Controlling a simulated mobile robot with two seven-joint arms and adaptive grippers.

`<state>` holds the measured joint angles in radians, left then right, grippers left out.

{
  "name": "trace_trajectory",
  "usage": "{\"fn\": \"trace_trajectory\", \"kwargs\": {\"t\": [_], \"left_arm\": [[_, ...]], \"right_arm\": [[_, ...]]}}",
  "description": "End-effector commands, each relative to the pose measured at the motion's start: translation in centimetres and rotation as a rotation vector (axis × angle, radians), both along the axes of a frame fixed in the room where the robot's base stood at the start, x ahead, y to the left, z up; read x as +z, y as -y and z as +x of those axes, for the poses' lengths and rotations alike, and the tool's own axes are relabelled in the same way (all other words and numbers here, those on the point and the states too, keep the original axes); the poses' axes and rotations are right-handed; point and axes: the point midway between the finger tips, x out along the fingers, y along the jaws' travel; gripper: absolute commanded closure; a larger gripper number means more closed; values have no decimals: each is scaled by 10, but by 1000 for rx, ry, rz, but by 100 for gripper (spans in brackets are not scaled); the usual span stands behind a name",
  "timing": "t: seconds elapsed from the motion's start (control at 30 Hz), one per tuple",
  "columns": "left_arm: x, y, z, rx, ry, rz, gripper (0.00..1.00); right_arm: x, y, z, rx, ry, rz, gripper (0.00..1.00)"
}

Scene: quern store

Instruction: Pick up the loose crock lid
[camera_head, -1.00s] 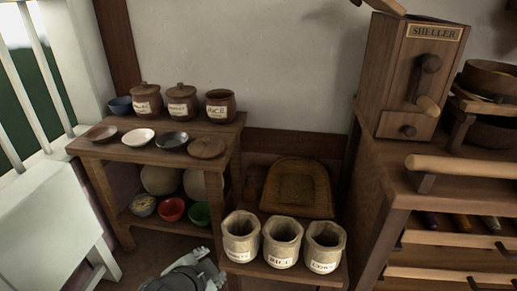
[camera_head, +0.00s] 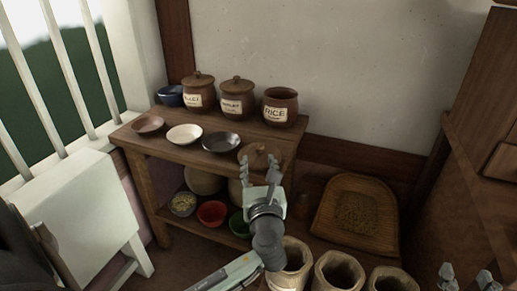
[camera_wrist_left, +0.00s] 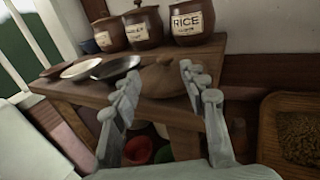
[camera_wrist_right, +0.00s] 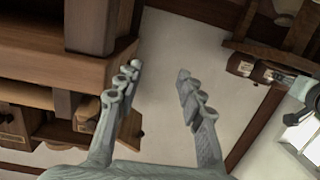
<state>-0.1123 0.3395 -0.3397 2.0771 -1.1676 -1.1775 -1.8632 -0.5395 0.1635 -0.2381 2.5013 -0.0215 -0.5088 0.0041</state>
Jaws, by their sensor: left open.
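The loose crock lid (camera_head: 259,153) is a round brown lid with a small knob. It lies at the right front of the low wooden table (camera_head: 150,145). In the left wrist view the lid (camera_wrist_left: 163,79) sits ahead, between and beyond the finger tips. My left gripper (camera_head: 260,168) is open and empty, in front of the lid and partly covering it. The lidless rice crock (camera_head: 280,107) stands behind the lid; two lidded crocks (camera_head: 199,95) stand to its left. My right gripper (camera_head: 467,278) is open and empty at the lower right, away from the table.
Shallow dishes (camera_head: 185,134) lie left of the lid, and a blue bowl (camera_head: 170,96) stands at the back left. Coloured bowls (camera_head: 212,213) sit on the lower shelf. Open sacks (camera_head: 338,272) stand at front right, near a woven tray (camera_head: 358,212). A wooden cabinet (camera_head: 490,120) bounds the right.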

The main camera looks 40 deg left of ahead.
Motion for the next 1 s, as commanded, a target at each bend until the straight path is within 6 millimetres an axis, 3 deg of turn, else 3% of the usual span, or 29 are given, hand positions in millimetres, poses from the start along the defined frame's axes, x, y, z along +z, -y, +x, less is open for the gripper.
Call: {"fn": "trace_trajectory", "kwargs": {"t": [0.27, 0.6, 0.9, 1.0], "left_arm": [[1, -16, 21, 1, 2, 2, 56], [4, -40, 61, 1, 0, 3, 56], [3, -43, 65, 0, -1, -1, 56], [3, -43, 65, 0, -1, -1, 68]], "right_arm": [[10, -5, 0, 11, 49, 23, 62], [48, -21, -3, 43, 217, 104, 62], [53, -23, -4, 46, 238, 114, 62], [53, -23, -4, 46, 237, 113, 62]]}}
